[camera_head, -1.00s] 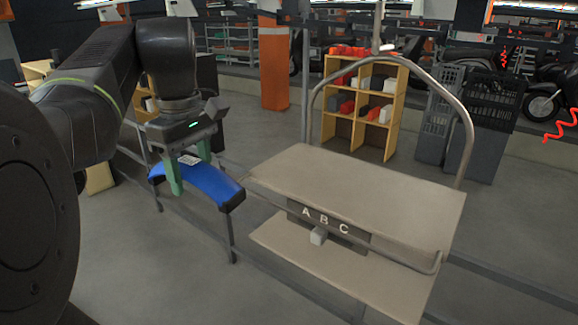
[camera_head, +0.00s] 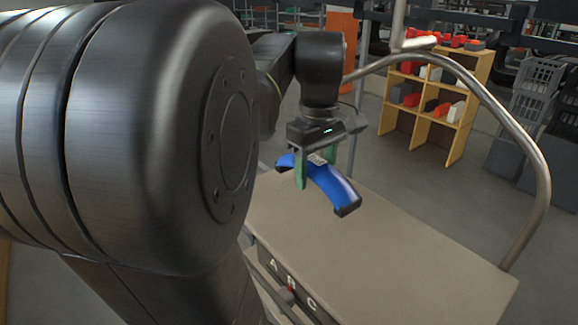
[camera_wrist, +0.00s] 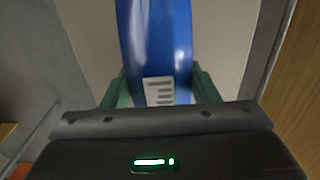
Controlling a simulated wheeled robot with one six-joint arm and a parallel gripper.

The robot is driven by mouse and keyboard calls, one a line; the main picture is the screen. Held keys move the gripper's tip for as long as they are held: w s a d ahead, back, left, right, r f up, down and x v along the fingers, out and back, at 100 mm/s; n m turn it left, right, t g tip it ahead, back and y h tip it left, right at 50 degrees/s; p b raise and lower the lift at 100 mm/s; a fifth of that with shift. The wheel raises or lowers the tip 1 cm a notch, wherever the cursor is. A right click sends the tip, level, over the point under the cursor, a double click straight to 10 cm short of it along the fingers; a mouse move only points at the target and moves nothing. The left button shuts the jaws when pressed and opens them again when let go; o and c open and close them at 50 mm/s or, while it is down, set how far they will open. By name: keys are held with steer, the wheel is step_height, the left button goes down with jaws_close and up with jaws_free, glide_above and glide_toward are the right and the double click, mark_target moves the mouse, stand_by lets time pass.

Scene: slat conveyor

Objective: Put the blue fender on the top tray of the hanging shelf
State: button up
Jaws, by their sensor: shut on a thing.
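The blue fender (camera_head: 330,185) is a curved blue piece with dark ends and a small pale label. My gripper (camera_head: 308,172) is shut on it, with green fingers on both sides, and holds it above the top tray (camera_head: 380,250) of the hanging shelf. In the wrist view the fender (camera_wrist: 155,45) runs up between the green fingers, its label near the palm. The beige top tray also shows below it in the wrist view (camera_wrist: 215,45). The tray's left part is hidden behind my arm. The gap between fender and tray is hard to judge.
A bent metal hanger tube (camera_head: 500,110) arches over the tray's far and right sides. An ABC plate (camera_head: 290,285) is on the shelf's front. A wooden cubby rack (camera_head: 440,100) with red and grey parts stands behind, with dark crates (camera_head: 540,100) at right. The visible tray top is bare.

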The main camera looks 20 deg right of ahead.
mark_target(315, 162)
steer(key=shift+a+f, duration=0.15)
steer(key=shift+f, duration=1.9)
steer(key=shift+f, duration=0.1)
steer(key=o, duration=1.2)
step_height(315, 162, up, 12)
steer(key=shift+r, duration=0.15)
